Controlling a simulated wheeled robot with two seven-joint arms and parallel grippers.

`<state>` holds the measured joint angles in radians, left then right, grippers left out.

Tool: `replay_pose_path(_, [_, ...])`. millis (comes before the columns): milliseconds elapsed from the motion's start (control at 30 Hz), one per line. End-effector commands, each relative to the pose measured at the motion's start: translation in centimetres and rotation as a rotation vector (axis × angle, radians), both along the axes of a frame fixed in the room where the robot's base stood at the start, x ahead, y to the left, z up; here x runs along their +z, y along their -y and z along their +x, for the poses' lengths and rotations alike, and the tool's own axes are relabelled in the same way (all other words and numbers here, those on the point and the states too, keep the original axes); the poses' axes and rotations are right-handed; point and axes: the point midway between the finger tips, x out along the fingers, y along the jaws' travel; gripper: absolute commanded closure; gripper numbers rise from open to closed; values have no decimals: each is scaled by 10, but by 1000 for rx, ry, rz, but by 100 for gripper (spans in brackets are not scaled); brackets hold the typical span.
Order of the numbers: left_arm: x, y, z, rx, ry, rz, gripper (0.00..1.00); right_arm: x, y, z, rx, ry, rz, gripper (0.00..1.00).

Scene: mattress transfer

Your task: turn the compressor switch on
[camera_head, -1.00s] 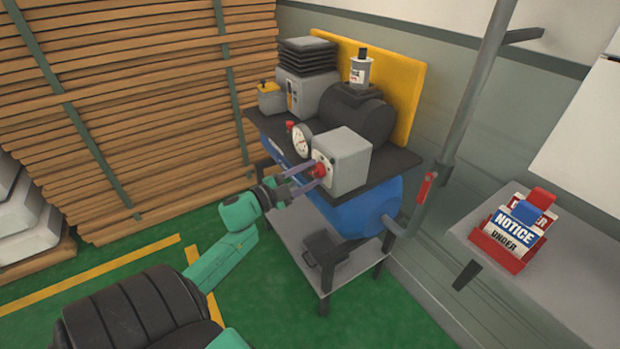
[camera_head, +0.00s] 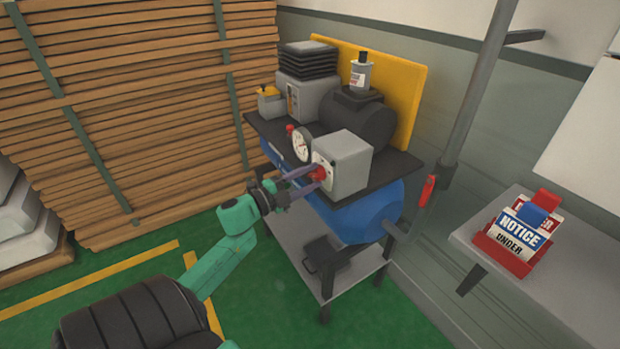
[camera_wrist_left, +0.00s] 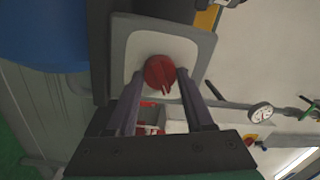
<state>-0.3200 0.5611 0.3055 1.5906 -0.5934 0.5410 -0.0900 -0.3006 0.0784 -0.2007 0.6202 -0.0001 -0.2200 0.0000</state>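The compressor switch is a red rotary knob (camera_head: 319,173) on the front of a light grey box (camera_head: 350,160), which sits on the compressor. In the left wrist view the knob (camera_wrist_left: 159,72) is on a pale plate with a grey border. My left gripper (camera_head: 315,177) is at the knob, its two purple-grey fingers pointing at the box. In the left wrist view the fingers of the left gripper (camera_wrist_left: 159,78) stand apart on either side of the knob. A gap shows at the left finger; the right finger is very close, and I cannot tell whether it touches.
A round gauge (camera_head: 301,144) is just left of the box. The blue tank (camera_head: 360,215) hangs below the black top. A grey post and a red handle (camera_head: 427,190) stand to the right. A shelf with notice signs (camera_head: 520,240) is further right. Stacked planks (camera_head: 130,100) fill the left.

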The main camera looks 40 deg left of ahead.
Motion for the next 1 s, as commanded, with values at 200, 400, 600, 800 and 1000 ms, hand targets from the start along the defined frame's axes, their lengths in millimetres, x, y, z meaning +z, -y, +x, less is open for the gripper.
replay_pose_path(200, [0,0,0,1,0,0,18,0,0,0,0,0,0,50])
replay_pose_path(400, [0,-1,-1,0,0,-1,18,0,0,0,0,0,0,50])
replay_pose_path(600, [-5,-8,-28,2,-4,-2,18,-4,0,0,0,0,0,50])
replay_pose_path(800, [-10,-23,-86,3,-7,-2,18,-11,0,0,-1,1,-1,50])
replay_pose_path(1000, [-11,-34,-130,2,-3,0,18,-15,1,0,-1,0,-1,50])
